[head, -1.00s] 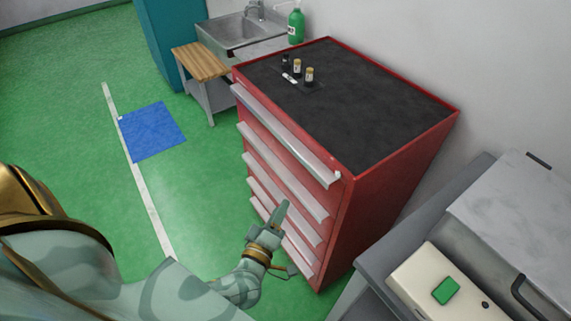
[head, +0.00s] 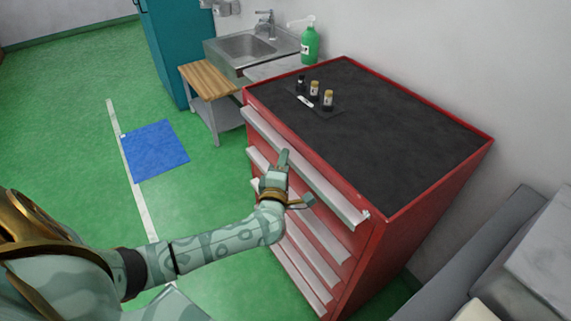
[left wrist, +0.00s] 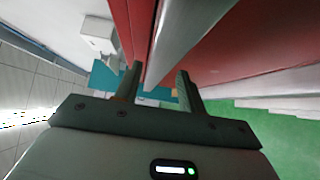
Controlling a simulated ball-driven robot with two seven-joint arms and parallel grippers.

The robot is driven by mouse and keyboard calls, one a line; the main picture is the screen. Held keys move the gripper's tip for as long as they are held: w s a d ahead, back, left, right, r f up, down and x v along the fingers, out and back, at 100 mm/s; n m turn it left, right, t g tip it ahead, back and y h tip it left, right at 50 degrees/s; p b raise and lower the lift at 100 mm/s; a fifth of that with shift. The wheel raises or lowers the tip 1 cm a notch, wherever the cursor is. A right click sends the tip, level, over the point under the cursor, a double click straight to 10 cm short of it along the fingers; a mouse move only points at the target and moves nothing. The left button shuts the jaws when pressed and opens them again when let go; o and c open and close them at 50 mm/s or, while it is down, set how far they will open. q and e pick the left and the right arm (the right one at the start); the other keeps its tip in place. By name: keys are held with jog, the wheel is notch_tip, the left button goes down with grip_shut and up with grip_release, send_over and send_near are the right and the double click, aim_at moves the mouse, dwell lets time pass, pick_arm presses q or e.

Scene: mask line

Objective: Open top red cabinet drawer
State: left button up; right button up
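The red cabinet (head: 400,230) has a black top and several drawers with long silver handles. The top drawer (head: 318,170) looks shut, its handle (head: 325,183) running along its upper front. My left gripper (head: 283,160) is at the cabinet front, close to the middle of this handle. In the left wrist view, my left gripper (left wrist: 158,76) has its two fingers apart, with a silver handle (left wrist: 185,38) running between and beyond them along the red front. I cannot tell whether the fingers touch it. My right gripper is not in view.
Small bottles (head: 315,90) stand on the black cabinet top. A sink (head: 250,48), a green dispenser bottle (head: 309,42) and a wooden-topped stand (head: 208,80) are behind. A grey bench (head: 480,255) is at right. Green floor left of the cabinet is open, with a blue square (head: 153,148).

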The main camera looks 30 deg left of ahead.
pick_arm(q)
jog(key=shift+w+a, duration=0.15)
jog(key=shift+w, duration=0.25)
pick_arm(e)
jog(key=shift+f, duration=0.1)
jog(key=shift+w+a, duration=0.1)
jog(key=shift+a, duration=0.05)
